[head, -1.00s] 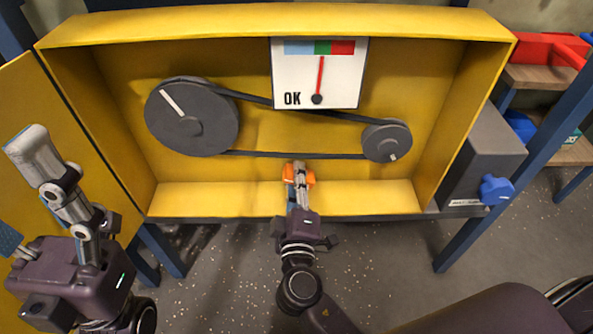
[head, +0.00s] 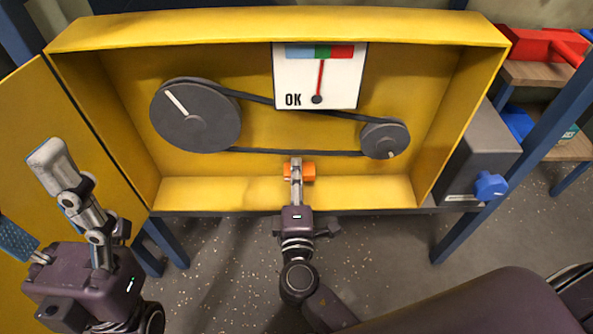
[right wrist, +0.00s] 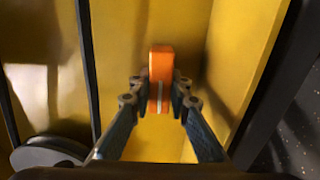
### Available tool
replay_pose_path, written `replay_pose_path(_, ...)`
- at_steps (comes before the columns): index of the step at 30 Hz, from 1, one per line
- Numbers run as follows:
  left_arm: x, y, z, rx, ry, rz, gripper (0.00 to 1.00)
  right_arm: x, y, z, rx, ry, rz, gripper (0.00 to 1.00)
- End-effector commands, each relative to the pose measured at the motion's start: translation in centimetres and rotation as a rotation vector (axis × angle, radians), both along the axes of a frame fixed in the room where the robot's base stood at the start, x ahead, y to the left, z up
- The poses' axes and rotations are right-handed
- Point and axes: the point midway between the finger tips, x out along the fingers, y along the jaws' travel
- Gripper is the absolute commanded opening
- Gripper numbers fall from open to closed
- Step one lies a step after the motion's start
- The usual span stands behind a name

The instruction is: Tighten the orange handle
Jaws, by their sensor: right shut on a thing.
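The orange handle (head: 308,170) sits low in the middle of the yellow box, below the belt. It looks like a short bar lying crosswise in the head view. My right gripper (head: 296,168) reaches in from below and covers its middle. In the right wrist view the handle (right wrist: 161,62) stands upright between the two fingers (right wrist: 161,100), which are shut on it. My left gripper (head: 38,205) is at the far left by the open door, its fingers spread and empty. The gauge (head: 318,78) has its red needle at the green band, beside the word OK.
A large grey pulley (head: 196,116) and a small one (head: 385,139) carry a dark belt (head: 290,152) inside the box. A grey motor block (head: 478,155) with a blue knob (head: 490,186) is at the right. The yellow door (head: 25,130) stands open at the left.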

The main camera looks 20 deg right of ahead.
Motion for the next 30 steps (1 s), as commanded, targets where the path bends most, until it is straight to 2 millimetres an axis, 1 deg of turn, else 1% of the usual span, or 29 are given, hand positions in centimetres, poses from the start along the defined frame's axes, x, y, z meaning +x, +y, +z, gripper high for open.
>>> replay_pose_path(7, 0.0, 0.0, 0.0, -0.001, -0.001, 0.000, 0.67, 0.0, 0.1, -0.1, -0.005, 0.002, 0.003, 0.00)
replay_pose_path(8, 0.0, 0.0, 0.0, -0.001, -0.001, 0.000, 0.67, 0.0, 0.1, -0.1, -0.005, 0.002, 0.003, 0.20)
replay_pose_path(12, 0.0, 0.0, 0.0, -0.001, -0.001, 0.000, 0.67, 0.0, 0.1, -0.1, -0.004, 0.002, 0.002, 0.35)
replay_pose_path(20, 0.1, 0.1, 0.0, -0.004, 0.002, 0.003, 0.67, 0.0, 0.0, -0.1, -0.002, 0.001, 0.001, 0.35)
replay_pose_path(23, 0.1, 0.1, 0.0, -0.003, 0.004, 0.003, 0.67, -0.5, 0.2, -0.1, -0.003, 0.002, 0.001, 0.35)
replay_pose_path(26, 0.1, 0.1, -0.1, -0.003, 0.004, 0.002, 0.67, -1.8, 0.5, -0.2, -0.002, 0.004, 0.002, 0.35)
replay_pose_path(30, 0.1, 0.0, -0.1, -0.002, 0.004, 0.002, 0.67, -4.6, 1.4, -0.2, -0.003, 0.005, 0.004, 0.35)
